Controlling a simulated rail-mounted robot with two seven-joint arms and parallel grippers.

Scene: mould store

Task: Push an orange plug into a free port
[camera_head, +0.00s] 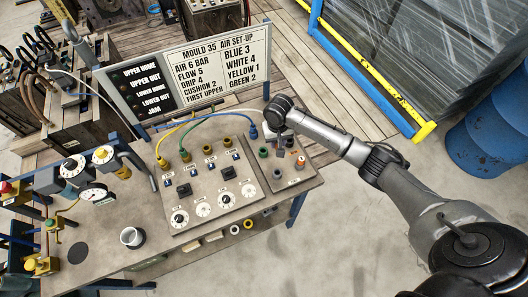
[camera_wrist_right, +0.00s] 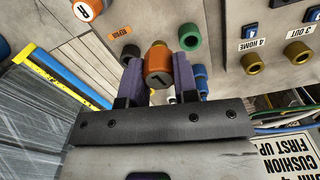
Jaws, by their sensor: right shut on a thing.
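My right gripper (camera_wrist_right: 152,80) is shut on an orange plug (camera_wrist_right: 158,52), which has a grey end with a dark mark. Its fingers stand on either side of the plug, above the port panel. In the head view the right gripper (camera_head: 279,128) is over the back of the small panel (camera_head: 304,178) at the right of the bench, and the held plug is hard to make out. Whether the plug touches any port cannot be told. My left gripper is not in view.
Another orange piece (camera_head: 300,161) stands on the small panel. A sign board (camera_head: 222,62) rises behind. A white cup (camera_head: 132,237) stands at the front left. A blue drum (camera_head: 488,135) is at the right.

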